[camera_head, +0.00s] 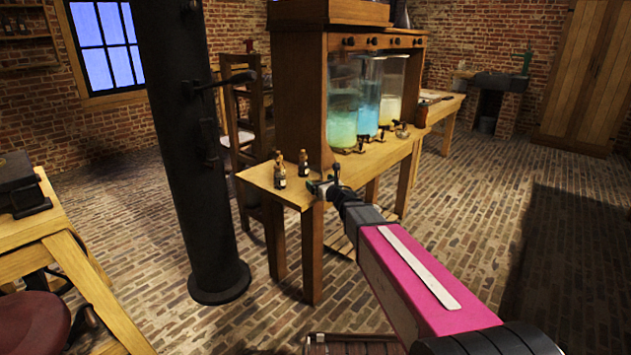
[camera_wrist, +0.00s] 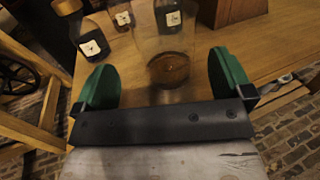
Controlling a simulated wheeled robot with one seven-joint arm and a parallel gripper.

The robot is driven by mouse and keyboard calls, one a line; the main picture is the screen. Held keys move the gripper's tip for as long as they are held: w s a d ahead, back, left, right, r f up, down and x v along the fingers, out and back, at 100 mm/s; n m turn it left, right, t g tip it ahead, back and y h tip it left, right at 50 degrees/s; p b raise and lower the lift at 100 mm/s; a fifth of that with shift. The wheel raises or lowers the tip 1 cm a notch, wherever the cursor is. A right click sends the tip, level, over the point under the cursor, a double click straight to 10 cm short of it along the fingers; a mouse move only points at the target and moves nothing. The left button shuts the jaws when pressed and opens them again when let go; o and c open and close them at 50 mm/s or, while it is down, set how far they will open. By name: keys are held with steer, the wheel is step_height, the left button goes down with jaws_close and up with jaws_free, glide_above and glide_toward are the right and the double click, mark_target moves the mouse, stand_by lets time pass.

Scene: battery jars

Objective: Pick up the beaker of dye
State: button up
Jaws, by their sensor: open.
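The beaker of dye (camera_wrist: 168,68) is clear glass with brown liquid at its bottom. It stands on the wooden table in the wrist view, between the two green fingers of my gripper (camera_wrist: 163,76). The fingers are open, with a visible gap on each side of the glass. In the head view my gripper (camera_head: 323,186) is at the front corner of the table (camera_head: 290,192). I cannot make out the beaker there.
Small dark labelled bottles stand just behind the beaker, one at the left (camera_wrist: 90,40); two bottles show in the head view (camera_head: 280,172) (camera_head: 303,163). Large glass jars (camera_head: 367,97) of coloured liquid stand farther back. A dark column (camera_head: 185,140) rises left of the table.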

mark_target(320, 179)
steer(key=x, duration=0.4)
steer(key=shift+w+d+r, duration=0.25)
steer(key=shift+w, duration=0.05)
steer(key=shift+w+a, duration=0.3)
steer(key=shift+w, duration=0.1)
steer(key=shift+s, duration=0.1)
steer(key=c, duration=1.1)
